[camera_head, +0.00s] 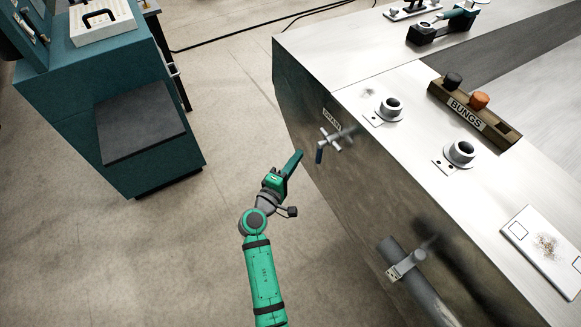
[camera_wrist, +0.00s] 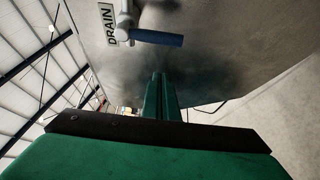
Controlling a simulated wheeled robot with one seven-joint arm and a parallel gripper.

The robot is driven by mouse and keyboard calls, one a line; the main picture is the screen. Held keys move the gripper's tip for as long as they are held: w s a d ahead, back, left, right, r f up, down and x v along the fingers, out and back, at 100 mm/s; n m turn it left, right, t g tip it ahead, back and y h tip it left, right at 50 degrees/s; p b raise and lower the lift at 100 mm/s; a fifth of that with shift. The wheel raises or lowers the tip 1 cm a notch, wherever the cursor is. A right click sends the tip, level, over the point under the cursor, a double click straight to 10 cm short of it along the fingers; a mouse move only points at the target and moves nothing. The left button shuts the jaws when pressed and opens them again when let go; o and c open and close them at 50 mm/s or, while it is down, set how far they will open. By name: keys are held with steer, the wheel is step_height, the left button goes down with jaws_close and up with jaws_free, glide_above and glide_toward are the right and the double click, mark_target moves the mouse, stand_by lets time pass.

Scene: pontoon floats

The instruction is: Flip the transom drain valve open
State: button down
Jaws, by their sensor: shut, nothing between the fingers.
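The transom drain valve (camera_head: 331,139) is on the metal side face of the float, just below a small DRAIN label (camera_head: 332,117). Its blue-sleeved lever (camera_head: 319,155) hangs down in the head view. In the wrist view the blue lever (camera_wrist: 157,37) lies crosswise at the top, beside the DRAIN label (camera_wrist: 107,23). My green gripper (camera_head: 297,158) is shut and empty, its fingers pointing toward the valve. It is a little to the left of the lever and apart from it. In the wrist view its closed fingers (camera_wrist: 160,80) stand below the lever.
The float's top holds two round fittings (camera_head: 388,108) (camera_head: 460,152), a BUNGS tray (camera_head: 476,112) with black and orange bungs, and a white plate (camera_head: 543,249). A pipe (camera_head: 424,290) runs along the side below. A teal cabinet (camera_head: 80,130) stands left; floor between is clear.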

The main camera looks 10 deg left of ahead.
mark_target(319, 153)
steer(key=d, duration=0.4)
steer(key=shift+w+d, duration=0.15)
